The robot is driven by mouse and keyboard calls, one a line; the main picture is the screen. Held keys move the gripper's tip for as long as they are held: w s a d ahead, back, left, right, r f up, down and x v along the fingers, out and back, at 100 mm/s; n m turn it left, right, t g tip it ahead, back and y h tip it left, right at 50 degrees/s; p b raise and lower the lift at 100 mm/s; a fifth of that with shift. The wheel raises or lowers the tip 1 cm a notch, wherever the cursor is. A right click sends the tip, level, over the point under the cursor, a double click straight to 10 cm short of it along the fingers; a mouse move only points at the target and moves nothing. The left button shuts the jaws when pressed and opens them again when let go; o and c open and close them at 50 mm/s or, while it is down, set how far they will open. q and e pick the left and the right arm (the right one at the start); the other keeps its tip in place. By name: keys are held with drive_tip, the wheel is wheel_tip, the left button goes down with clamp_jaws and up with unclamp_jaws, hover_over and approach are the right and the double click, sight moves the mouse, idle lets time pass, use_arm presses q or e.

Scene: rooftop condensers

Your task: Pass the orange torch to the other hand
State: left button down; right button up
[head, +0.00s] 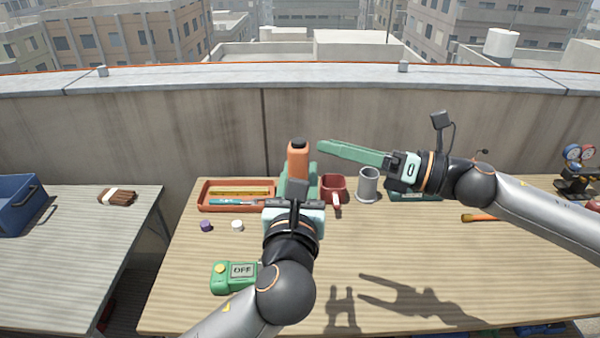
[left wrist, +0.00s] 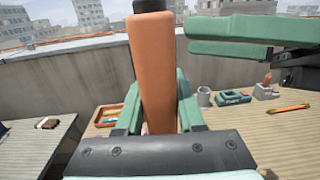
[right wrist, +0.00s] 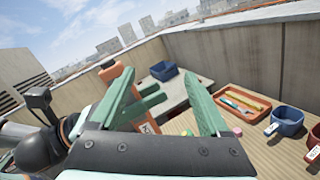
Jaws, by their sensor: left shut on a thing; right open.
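The orange torch (head: 298,158), with a black cap on top, stands upright in my left gripper (head: 299,180) above the workbench. In the left wrist view the torch (left wrist: 156,85) is between the green fingers, which are shut on it. My right gripper (head: 322,147) is open and empty, its fingers pointing left toward the torch, just to its right. In the left wrist view the right gripper's fingers (left wrist: 192,38) show beside the torch's upper part. In the right wrist view the torch (right wrist: 112,72) is partly hidden behind one right finger.
A blue crate (head: 20,205) stands on the left table. The front middle of the bench is clear.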

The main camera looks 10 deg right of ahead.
drive_tip(key=a+f+m+t+h, duration=0.2)
drive_tip(key=a+f+m+h, duration=0.15)
drive_tip(key=f+m, duration=0.75)
drive_tip(key=a+f+m+t+h, duration=0.15)
drive_tip(key=f+m+h, duration=0.25)
drive_tip(key=f+m, duration=0.7)
drive_tip(key=s+d+f+m+g+h, duration=0.2)
drive_tip(key=s+f+m, duration=0.6)
drive_tip(key=s+f, duration=0.2)
drive_tip(key=s+d+f+m+g+h, duration=0.1)
drive_tip(key=s+f+m+g+h, duration=0.2)
drive_tip(key=s+f+m, duration=0.6)
wheel_tip(320, 180, down, 4)
drive_tip(key=shift+s+d+f, duration=0.25)
drive_tip(key=shift+s+d, duration=0.1)
drive_tip(key=shift+s, duration=0.8)
